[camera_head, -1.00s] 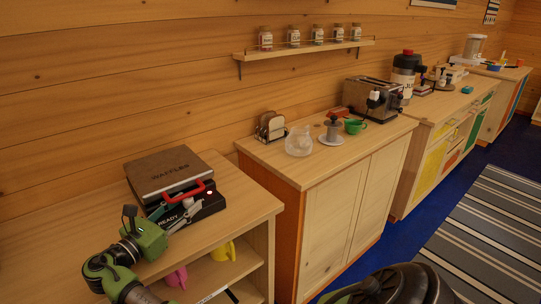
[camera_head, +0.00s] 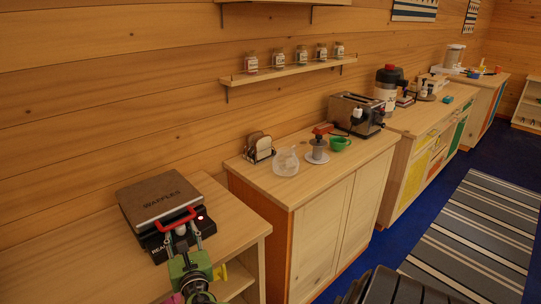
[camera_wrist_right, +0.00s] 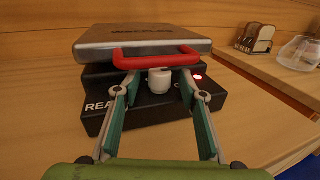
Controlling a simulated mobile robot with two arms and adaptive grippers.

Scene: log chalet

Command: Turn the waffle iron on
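The waffle iron (camera_head: 160,198) stands on the left wooden counter with its brown-grey lid down. Its red handle (camera_head: 178,221) sticks out at the front; it also shows in the right wrist view (camera_wrist_right: 156,62). A white knob (camera_wrist_right: 159,81) sits on the black front below the handle, between partly covered lettering and a small glowing red-white light (camera_wrist_right: 197,77). My right gripper (camera_head: 182,236) is at the iron's front. In the wrist view its fingers (camera_wrist_right: 158,88) are open, one on each side of the knob, with gaps visible. My left gripper is not in view.
A toast rack (camera_head: 259,148), a glass jug (camera_head: 286,162), a white saucer (camera_head: 317,158), a green cup (camera_head: 340,143) and a toaster (camera_head: 355,114) stand on the middle cabinet. Bare counter (camera_head: 90,250) lies left of the iron. A wall shelf (camera_head: 290,71) holds jars.

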